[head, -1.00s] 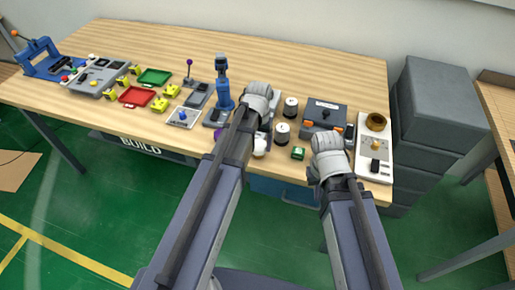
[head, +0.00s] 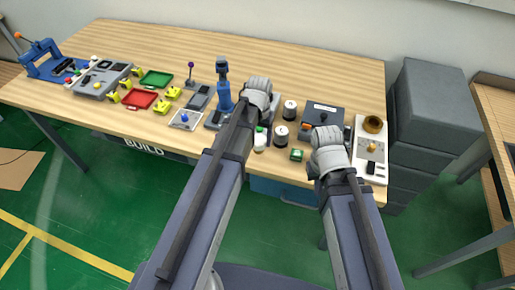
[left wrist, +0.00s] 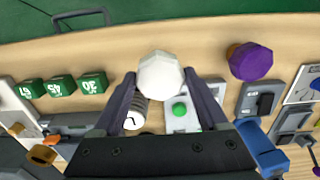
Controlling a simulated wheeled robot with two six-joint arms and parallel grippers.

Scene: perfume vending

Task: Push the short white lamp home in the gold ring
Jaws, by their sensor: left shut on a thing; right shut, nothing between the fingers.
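A short white faceted lamp (left wrist: 160,74) sits between the two fingers of my left gripper (left wrist: 161,88), which is shut on it. In the head view my left gripper (head: 258,92) is over the table's front middle; its fingers and the lamp's lower end are hidden. The gold ring (head: 374,125) stands at the back of a white panel at the table's right end, well right of my left gripper. My right gripper (head: 325,143) is shut and empty, just left of that panel.
In the left wrist view a purple knob (left wrist: 250,62) is at right. The back of the table is clear.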

